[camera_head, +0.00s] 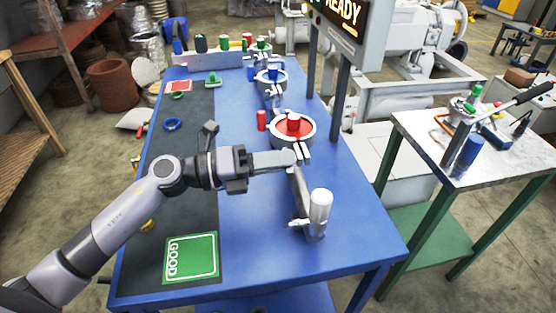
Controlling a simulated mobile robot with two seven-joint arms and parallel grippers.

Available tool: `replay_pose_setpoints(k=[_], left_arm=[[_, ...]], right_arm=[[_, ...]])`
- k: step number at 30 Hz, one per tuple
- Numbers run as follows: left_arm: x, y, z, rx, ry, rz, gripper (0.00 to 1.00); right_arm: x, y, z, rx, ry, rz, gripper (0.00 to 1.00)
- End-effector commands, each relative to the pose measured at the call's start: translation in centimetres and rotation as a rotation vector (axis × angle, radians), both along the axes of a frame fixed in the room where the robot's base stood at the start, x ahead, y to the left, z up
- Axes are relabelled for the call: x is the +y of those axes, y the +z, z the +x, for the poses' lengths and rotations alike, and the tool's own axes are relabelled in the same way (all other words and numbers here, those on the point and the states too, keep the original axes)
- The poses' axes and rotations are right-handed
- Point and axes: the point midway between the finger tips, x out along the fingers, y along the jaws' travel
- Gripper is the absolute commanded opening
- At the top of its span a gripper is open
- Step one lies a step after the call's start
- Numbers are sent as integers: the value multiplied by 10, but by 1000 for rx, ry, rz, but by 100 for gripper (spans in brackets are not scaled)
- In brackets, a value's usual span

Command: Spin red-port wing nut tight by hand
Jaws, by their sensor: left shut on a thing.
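My right gripper is out of view.
A white-topped cylinder on a metal fitting (319,206) stands close in front of the gripper. A blue port (271,77) lies farther back. A small red cylinder (262,120) stands left of the red port. A green GOOD mat (191,258) lies front left. A display post (343,95) rises at right.

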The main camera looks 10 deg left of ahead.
Motion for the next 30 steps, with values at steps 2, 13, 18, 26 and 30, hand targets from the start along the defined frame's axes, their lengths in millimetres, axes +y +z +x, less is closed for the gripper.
replay_pose_setpoints(k=[2, 13, 18, 26, 30], left_arm=[[0, -1, 0, 1, 0, 1, 25], [4, -1, -1, 3, 1, 1, 32], [23, -3, -9, 2, 2, 3, 32], [58, -3, -24, 3, 2, 2, 32], [66, -1, -27, 1, 0, 1, 32]], right_arm=[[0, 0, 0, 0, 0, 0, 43], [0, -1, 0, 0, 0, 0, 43], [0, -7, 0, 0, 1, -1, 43], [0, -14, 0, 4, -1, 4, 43], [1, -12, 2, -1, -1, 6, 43]])
